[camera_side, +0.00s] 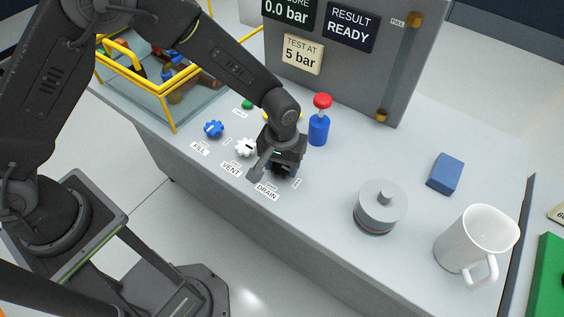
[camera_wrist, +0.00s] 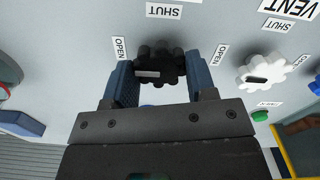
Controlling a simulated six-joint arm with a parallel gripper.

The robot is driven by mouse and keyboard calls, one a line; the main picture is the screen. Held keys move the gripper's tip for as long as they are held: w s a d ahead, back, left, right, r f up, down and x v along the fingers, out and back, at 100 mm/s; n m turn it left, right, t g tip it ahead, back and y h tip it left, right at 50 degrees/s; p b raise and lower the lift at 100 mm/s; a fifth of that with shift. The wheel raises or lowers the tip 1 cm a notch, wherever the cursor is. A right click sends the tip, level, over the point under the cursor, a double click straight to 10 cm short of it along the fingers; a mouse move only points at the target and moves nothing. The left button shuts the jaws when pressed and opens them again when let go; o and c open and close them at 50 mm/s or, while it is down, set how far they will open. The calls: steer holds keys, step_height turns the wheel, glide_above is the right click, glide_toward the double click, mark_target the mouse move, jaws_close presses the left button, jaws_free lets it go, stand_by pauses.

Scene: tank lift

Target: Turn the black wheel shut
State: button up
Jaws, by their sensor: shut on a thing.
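The black wheel (camera_wrist: 162,62) sits on the bench top at the DRAIN position, with a lobed rim and a short white bar. The bar lies about level in the wrist view, on the wheel's left half. A SHUT label (camera_wrist: 165,11) is above the wheel there, with an OPEN label (camera_wrist: 119,48) at its left and another at its right (camera_wrist: 221,55). My gripper (camera_wrist: 160,76) has its blue pads on both sides of the wheel, shut on it. In the side view my gripper (camera_side: 281,170) points down and hides the wheel above the DRAIN label (camera_side: 266,193).
A red-topped blue post (camera_side: 319,130) stands behind. A grey lidded cylinder (camera_side: 379,211), a blue block (camera_side: 444,173) and a white jug (camera_side: 474,243) are to the right.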

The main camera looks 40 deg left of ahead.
steer(key=shift+c, duration=0.6)
steer(key=shift+m, duration=0.3)
steer(key=m, duration=0.2)
steer(key=shift+m, duration=0.4)
steer(key=m, duration=0.9)
steer(key=shift+m, duration=2.7)
steer(key=o, duration=0.9)
